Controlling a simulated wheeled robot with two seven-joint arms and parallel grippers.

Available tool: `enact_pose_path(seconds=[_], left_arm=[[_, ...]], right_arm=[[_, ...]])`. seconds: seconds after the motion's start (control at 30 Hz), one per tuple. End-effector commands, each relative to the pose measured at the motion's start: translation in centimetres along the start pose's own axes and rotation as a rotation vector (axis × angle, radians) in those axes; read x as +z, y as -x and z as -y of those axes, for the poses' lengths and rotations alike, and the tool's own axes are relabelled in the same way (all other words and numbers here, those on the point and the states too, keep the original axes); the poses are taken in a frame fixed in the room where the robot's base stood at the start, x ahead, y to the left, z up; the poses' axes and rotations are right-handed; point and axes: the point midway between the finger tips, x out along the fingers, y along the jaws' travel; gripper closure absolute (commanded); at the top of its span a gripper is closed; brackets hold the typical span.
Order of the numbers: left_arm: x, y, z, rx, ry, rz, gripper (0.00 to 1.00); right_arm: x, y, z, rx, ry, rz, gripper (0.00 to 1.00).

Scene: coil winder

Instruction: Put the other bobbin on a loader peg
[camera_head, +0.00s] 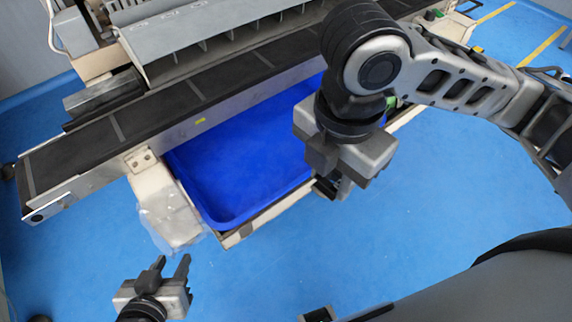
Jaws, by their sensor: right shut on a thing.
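My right gripper (330,187) hangs over the front right corner of the blue tray, seen from above. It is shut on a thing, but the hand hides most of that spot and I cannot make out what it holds. My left gripper (172,268) is low at the bottom left, over the blue floor. Its two dark fingers are apart with nothing between them. I cannot make out a bobbin or a loader peg in this view.
A blue tray (222,212) with a bare visible floor sits in a frame below the dark conveyor belt (150,115). A grey machine housing with dividers (215,42) stands behind the belt. A pale machine leg (165,205) stands left of the tray. The blue floor (420,190) at right is clear.

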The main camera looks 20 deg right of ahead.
Motion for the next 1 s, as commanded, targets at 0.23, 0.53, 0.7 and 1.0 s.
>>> enact_pose_path(seconds=[0.23, 0.53, 0.7, 1.0], left_arm=[[0.2, -0.2, 0.0, 0.001, 0.002, 0.000, 0.64], [0.4, -0.4, -0.1, 0.006, 0.012, -0.007, 0.64], [0.6, -0.6, -0.1, 0.008, 0.018, -0.012, 0.64], [0.1, -0.5, -0.2, 0.011, 0.025, -0.025, 0.64]], right_arm=[[0.4, -0.7, -1.4, -0.001, -0.007, -0.001, 0.88], [2.4, -3.9, -8.3, -0.001, -0.009, -0.001, 0.88], [3.2, -7.0, -10.9, -0.003, -0.007, -0.001, 0.88], [3.8, -9.4, -12.9, -0.002, -0.006, -0.001, 0.88]])
